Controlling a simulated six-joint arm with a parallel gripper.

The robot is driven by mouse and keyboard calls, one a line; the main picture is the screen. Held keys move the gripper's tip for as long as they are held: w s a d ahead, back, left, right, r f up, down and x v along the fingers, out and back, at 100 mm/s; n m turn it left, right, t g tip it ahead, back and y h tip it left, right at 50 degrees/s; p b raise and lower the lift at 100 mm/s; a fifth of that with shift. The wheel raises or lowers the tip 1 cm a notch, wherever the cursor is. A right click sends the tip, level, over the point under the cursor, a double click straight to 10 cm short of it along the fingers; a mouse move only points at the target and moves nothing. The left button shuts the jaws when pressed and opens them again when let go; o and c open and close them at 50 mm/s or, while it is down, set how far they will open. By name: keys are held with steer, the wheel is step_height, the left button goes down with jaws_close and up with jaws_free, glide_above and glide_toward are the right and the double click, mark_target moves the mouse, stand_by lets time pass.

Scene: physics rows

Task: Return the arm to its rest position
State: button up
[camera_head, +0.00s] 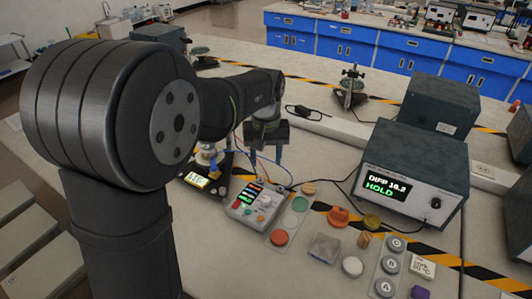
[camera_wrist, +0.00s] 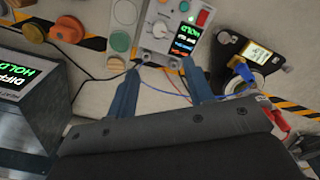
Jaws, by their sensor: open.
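My gripper (camera_head: 266,158) hangs fingers-down above the bench, just behind a small control box (camera_head: 254,202) with a lit display. In the wrist view, my gripper's (camera_wrist: 160,68) two blue fingers are spread apart. Nothing is held between them. The control box (camera_wrist: 170,28) lies beyond the fingertips there. My dark arm reaches from the left foreground toward the middle of the bench.
A grey instrument (camera_head: 410,180) reading HOLD stands to the right. Left of the control box is a black device (camera_head: 206,178) with a small display. Blue and red wires run near the fingers. Discs, knobs and lettered caps crowd the front.

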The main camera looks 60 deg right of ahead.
mark_target(266, 199)
steer(key=shift+r, duration=0.6)
steer(key=shift+f, duration=0.1)
step_height(266, 199, down, 17)
steer(key=shift+f, duration=0.15)
stand_by(0.6)
steer(key=shift+f, duration=0.2)
steer(key=shift+r+m, duration=0.2)
steer(key=shift+m, duration=0.6)
steer(key=m, duration=0.7)
step_height(266, 199, up, 9)
steer(key=shift+m, duration=0.3)
stand_by(1.4)
